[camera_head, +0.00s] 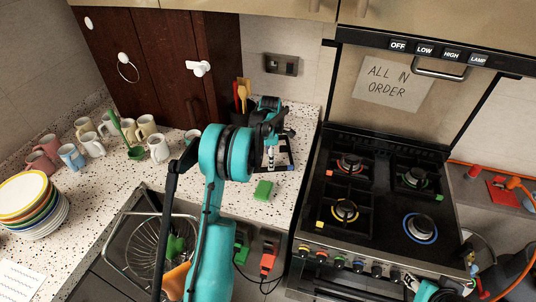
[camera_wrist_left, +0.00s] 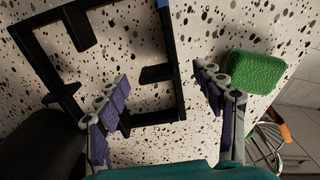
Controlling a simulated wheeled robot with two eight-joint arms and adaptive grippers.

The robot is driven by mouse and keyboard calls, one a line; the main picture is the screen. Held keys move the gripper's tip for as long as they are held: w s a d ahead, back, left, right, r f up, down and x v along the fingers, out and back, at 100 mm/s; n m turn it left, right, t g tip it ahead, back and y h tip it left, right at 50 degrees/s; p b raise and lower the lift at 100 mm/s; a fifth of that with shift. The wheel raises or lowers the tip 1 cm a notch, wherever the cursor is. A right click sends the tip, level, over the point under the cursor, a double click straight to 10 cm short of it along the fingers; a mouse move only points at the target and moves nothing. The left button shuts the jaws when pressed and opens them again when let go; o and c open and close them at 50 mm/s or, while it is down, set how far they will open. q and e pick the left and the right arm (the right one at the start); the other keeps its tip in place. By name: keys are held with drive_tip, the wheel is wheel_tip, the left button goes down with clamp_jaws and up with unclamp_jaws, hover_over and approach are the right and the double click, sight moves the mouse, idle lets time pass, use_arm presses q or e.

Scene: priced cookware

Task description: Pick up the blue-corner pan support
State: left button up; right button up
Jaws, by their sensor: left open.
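The blue-corner pan support is a black square frame with inward stubs, lying on the speckled counter. In the left wrist view the support (camera_wrist_left: 172,48) has its blue corner at the top edge. In the head view it shows partly (camera_head: 290,150) behind and below my left gripper (camera_head: 270,145), which hides much of it. In the left wrist view my left gripper (camera_wrist_left: 163,78) is open and empty, with one side bar and a stub of the support showing between its fingers; the height gap is unclear. Part of my right arm's end (camera_head: 428,290) shows at the bottom right; its fingers are unclear.
A green sponge (camera_head: 263,190) lies close by on the counter, also in the left wrist view (camera_wrist_left: 252,72). A utensil holder (camera_head: 240,117) stands behind. The stove (camera_head: 345,240) is to the right, the sink basket (camera_head: 148,245) in front. Mugs (camera_head: 158,150) and stacked plates (camera_head: 40,215) are left.

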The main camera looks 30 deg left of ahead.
use_arm(q)
drive_tip(key=shift+a+f, duration=0.1)
drive_tip(key=shift+f, duration=0.75)
drive_tip(key=shift+c, duration=0.6)
clamp_jaws()
drive_tip(key=shift+r, duration=0.1)
drive_tip(key=shift+r, duration=0.15)
drive_tip(key=shift+r, duration=0.3)
drive_tip(key=r, duration=0.2)
drive_tip(key=d+r+p, duration=0.1)
drive_tip(key=shift+r, duration=0.4)
drive_tip(key=d+r+p, duration=0.1)
drive_tip(key=d+r, duration=0.5)
drive_tip(key=d, duration=0.4)
drive_tip(key=shift+s+d+r, duration=0.15)
drive_tip(key=shift+d, duration=0.2)
